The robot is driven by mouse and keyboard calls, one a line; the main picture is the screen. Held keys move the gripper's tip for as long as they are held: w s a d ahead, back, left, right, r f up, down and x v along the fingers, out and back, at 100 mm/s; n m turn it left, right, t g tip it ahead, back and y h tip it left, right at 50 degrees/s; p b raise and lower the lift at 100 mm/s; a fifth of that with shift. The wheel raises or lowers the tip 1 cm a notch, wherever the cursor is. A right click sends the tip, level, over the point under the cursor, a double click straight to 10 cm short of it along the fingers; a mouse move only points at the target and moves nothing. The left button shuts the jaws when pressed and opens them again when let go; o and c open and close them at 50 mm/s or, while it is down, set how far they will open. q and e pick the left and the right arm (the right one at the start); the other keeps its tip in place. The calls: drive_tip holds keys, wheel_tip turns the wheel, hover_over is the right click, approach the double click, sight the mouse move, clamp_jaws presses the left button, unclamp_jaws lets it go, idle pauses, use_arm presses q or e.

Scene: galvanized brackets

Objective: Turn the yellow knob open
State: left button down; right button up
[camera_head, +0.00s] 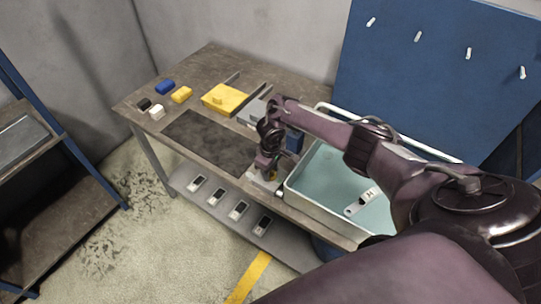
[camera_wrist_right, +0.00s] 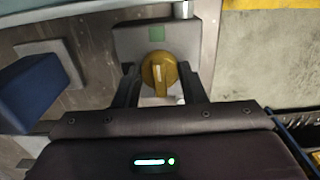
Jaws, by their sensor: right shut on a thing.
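The yellow knob (camera_wrist_right: 158,72) sits on a grey plate (camera_wrist_right: 128,38) with a green square above the knob. A pale mark on its face stands nearly upright in the right wrist view. My right gripper (camera_wrist_right: 160,84) has one finger on each side of the knob and is shut on it. In the head view my right gripper (camera_head: 267,168) reaches down at the table's front edge, left of the white-rimmed basin, and mostly hides the knob. My left gripper is in neither view.
The basin (camera_head: 310,197) holds a white-and-black item (camera_head: 361,201). A yellow box (camera_head: 224,99) and small coloured blocks (camera_head: 166,87) lie on the table's left part. A blue block (camera_wrist_right: 38,92) stands close left of my right gripper. Several small devices lie on the lower shelf (camera_head: 185,179).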

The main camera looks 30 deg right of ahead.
drive_tip(key=shift+r, duration=0.1)
idle(0.3)
drive_tip(key=o, duration=1)
drive_tip(key=shift+r, duration=0.45)
wheel_tip(320, 180, up, 6)
drive_tip(key=shift+d+f, duration=0.1)
drive_tip(key=shift+f, duration=0.05)
drive_tip(key=shift+r, duration=0.6)
